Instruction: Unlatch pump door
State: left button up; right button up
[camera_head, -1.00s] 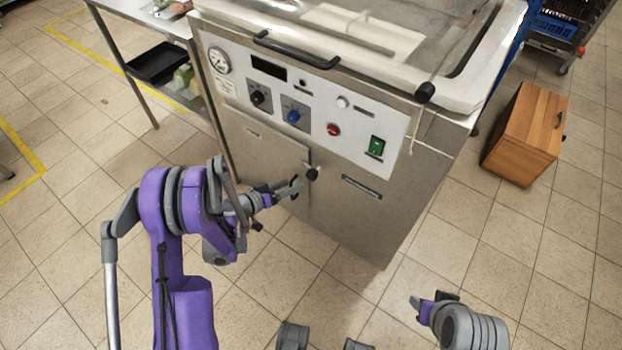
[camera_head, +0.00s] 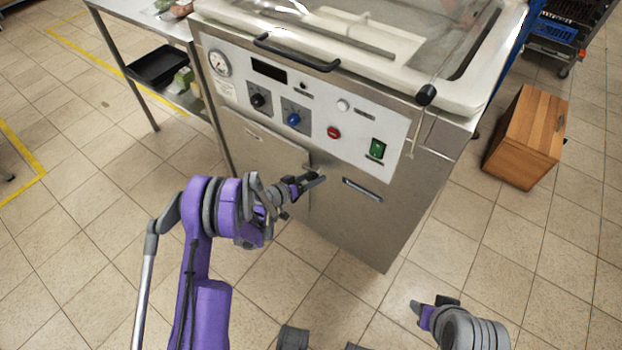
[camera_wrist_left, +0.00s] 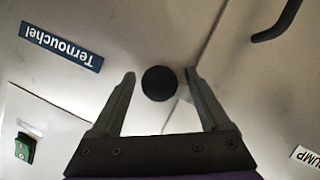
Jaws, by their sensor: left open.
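The pump door (camera_head: 262,147) is the steel panel at the lower left of the machine's front, and it looks closed. In the left wrist view the door (camera_wrist_left: 262,85) is on the right, with part of a "PUMP" label. A round black knob (camera_wrist_left: 160,83) sits near the door's edge. My left gripper (camera_wrist_left: 160,74) is open, with one finger on each side of the knob; I cannot tell whether they touch it. In the head view my left gripper (camera_head: 318,180) is at the door's right edge and hides the knob. My right gripper (camera_head: 432,305) is low, away from the machine.
The machine's control panel (camera_head: 300,105) with knobs and a green switch is above the door. A dark door handle (camera_wrist_left: 278,22) shows in the wrist view. A steel table (camera_head: 150,15) stands left, a wooden cabinet (camera_head: 525,140) right. The floor in front is clear.

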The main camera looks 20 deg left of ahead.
pick_arm(q)
jog(key=shift+c, duration=0.2)
grip_shut()
jog(key=shift+n+b, duration=0.3)
dwell(0.4)
jog(key=shift+a+f+n+h+b, duration=0.15)
jog(key=shift+n+h+b, duration=0.65)
jog(key=shift+n+b, duration=0.4)
jog(key=n+h+b, duration=0.1)
jog(key=n+b, duration=0.1)
jog(key=shift+n+h+b, duration=0.3)
jog(key=shift+n+t+h+b, duration=0.5)
jog(key=shift+n+b, duration=0.65)
jog(key=shift+n, duration=0.35)
jog(key=shift+n+b, duration=0.45)
jog(key=shift+n, duration=0.15)
jog(key=shift+n+t+h+b, duration=0.5)
jog(key=shift+n+t+b, duration=0.5)
jog(key=shift+n, duration=0.8)
